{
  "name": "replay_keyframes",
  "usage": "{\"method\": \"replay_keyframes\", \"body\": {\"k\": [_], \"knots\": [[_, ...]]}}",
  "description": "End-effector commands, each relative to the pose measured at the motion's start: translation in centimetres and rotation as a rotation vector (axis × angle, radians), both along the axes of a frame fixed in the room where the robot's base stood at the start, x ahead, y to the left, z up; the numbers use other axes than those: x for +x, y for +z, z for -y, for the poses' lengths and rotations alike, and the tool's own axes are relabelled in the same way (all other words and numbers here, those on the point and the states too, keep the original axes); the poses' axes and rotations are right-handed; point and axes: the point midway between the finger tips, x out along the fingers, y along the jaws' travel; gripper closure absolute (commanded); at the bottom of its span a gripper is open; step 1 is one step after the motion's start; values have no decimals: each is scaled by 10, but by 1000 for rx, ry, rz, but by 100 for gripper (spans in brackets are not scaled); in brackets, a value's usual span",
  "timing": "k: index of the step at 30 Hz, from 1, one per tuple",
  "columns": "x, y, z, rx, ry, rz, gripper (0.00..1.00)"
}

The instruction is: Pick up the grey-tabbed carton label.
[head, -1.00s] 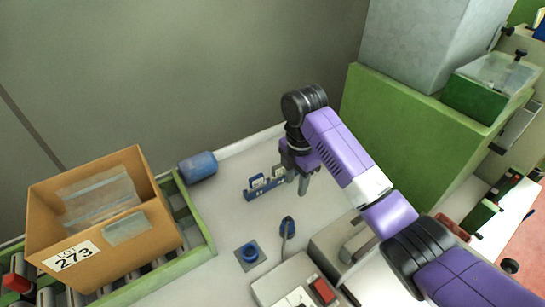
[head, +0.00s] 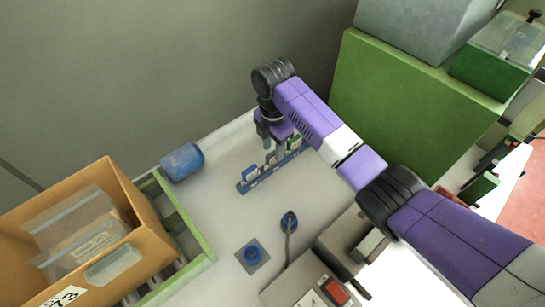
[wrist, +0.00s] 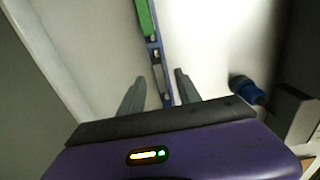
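A blue rack (head: 262,181) on the white table holds several upright carton labels. A blue-tabbed label (head: 250,174) stands toward its left end, and a green-tabbed label (head: 294,143) stands toward its right end. The green one also shows at the top of the wrist view (wrist: 146,18). A greyish piece (wrist: 159,76), apparently the grey-tabbed label, sits in the rack between my fingers in the wrist view. My gripper (head: 274,150) points down over the middle of the rack. Its fingers (wrist: 158,88) are apart, one on each side of the rack; contact is not visible.
A blue cylinder (head: 182,163) lies at the table's back left. A cardboard box with bags (head: 150,240) stands on the green-edged conveyor at left. A blue ring on a plate (head: 251,254) and a blue-headed cabled item (head: 289,221) are in front. A green block (head: 400,95) stands right.

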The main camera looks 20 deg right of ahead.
Motion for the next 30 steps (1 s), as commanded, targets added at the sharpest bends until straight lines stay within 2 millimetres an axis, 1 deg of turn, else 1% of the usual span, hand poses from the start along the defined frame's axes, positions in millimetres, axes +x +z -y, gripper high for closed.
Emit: {"method": "replay_keyframes", "body": {"k": [3, 6, 14, 17, 18, 20, 21, 30], "knots": [[0, -16, -1, -1, -1, -2, 60], [0, -24, -1, -1, -1, -1, 60], [0, -27, -1, -1, 0, 1, 60], [0, -27, -1, -1, 0, 1, 78], [0, -27, -1, -1, 0, 1, 86], [0, -27, -1, -1, 0, 1, 97], [0, -27, -1, 0, 0, 1, 100], [0, -27, -1, 0, 0, 1, 100]]}}
